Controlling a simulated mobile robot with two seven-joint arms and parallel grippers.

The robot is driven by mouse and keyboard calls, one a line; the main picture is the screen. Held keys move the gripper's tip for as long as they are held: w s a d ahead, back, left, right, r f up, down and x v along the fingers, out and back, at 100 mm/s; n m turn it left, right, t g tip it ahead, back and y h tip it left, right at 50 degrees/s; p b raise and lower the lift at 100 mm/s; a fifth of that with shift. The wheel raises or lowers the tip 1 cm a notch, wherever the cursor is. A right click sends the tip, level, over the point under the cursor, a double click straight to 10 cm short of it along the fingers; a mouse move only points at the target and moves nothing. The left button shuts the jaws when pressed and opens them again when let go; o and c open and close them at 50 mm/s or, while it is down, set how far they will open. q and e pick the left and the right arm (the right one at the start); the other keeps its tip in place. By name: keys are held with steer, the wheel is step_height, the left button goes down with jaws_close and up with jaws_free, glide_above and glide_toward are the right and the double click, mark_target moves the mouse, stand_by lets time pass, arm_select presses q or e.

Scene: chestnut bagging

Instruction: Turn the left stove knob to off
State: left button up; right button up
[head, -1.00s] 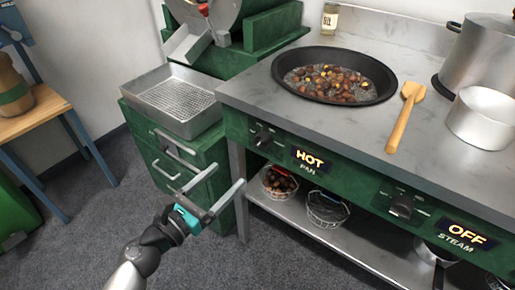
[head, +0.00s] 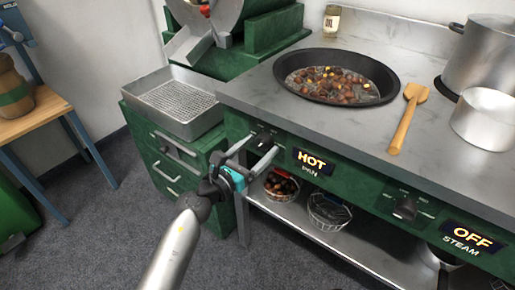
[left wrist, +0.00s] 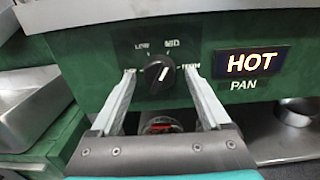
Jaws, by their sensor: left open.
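The left stove knob (head: 264,139) is black and sits on the green front panel, left of the lit sign reading HOT (head: 312,162) over PAN. In the left wrist view the knob (left wrist: 159,74) lies between the two open fingertips, with LOW and MED marks above it. Its white pointer line slants to the upper right. My left gripper (head: 256,150) is open, its fingers pointing at the knob, one on each side. I cannot tell whether they touch it. My right gripper is not in view.
A pan of chestnuts (head: 340,98) sits on the stove top (head: 425,165), with a wooden spatula (head: 404,118) and steel pots to its right. A right knob (head: 405,208) is beside the OFF STEAM sign (head: 470,237). Baskets (head: 282,186) stand on the shelf below.

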arm_select(q)
jaws_close()
stand_by(0.6)
